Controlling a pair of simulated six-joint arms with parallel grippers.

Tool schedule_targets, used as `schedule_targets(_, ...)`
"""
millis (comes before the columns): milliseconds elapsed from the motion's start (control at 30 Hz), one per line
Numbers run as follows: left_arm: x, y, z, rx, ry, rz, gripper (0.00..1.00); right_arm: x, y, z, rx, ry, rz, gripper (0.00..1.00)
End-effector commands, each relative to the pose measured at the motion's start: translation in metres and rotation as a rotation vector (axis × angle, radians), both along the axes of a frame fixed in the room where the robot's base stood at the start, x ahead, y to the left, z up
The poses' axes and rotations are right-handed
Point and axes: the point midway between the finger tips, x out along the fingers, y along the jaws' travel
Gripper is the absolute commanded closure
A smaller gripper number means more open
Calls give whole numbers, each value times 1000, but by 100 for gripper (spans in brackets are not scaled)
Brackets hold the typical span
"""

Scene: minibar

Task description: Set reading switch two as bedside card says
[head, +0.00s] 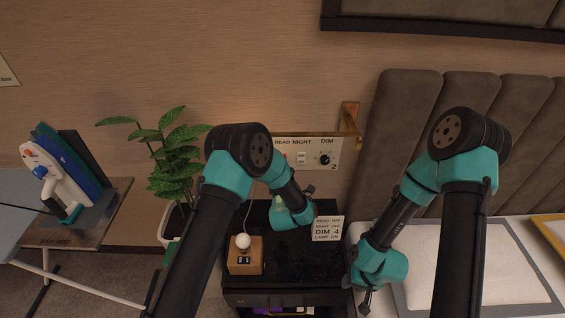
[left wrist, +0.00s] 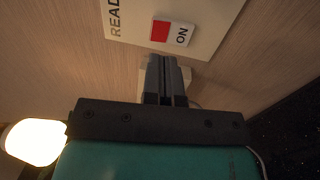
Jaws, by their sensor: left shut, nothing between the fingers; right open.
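The wall panel (head: 312,148) carries READ, NIGHT and DIM labels, a black dial (head: 325,159) and a "2" below it. A small white switch (head: 301,157) shows on it in the head view. In the left wrist view, the switch by the READ label (left wrist: 172,33) has a red patch and the word ON. The bedside card (head: 327,228) reads READ OFF, NIGHT OFF, DIM 4, LAMP ON. My left gripper (left wrist: 166,60) is shut and empty, its tips close below the READ switch; contact cannot be told. My right gripper (head: 362,296) is open and empty, low by the bed.
A wooden block (head: 246,258) with a white bulb stands on the black nightstand (head: 262,218). A glowing lamp (left wrist: 36,142) shows in the left wrist view. A potted plant (head: 175,165) and ironing board (head: 22,205) are at left; a padded headboard (head: 400,120) is at right.

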Motion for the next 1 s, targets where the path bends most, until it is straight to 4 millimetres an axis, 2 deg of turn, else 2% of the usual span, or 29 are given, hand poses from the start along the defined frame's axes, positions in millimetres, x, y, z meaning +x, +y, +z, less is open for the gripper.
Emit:
schedule_targets(200, 36, 1, 4, 0, -1, 2, 100, 0, 0, 0, 0, 0, 0, 57)
schedule_targets(400, 55, 1, 7, 0, -1, 1, 100, 0, 0, 0, 0, 0, 0, 57)
schedule_targets(833, 58, 2, 7, 1, 2, 2, 100, 0, 0, 0, 0, 0, 0, 57)
schedule_targets(1000, 60, 22, 8, -1, 24, 28, 100, 0, 0, 0, 0, 0, 0, 57)
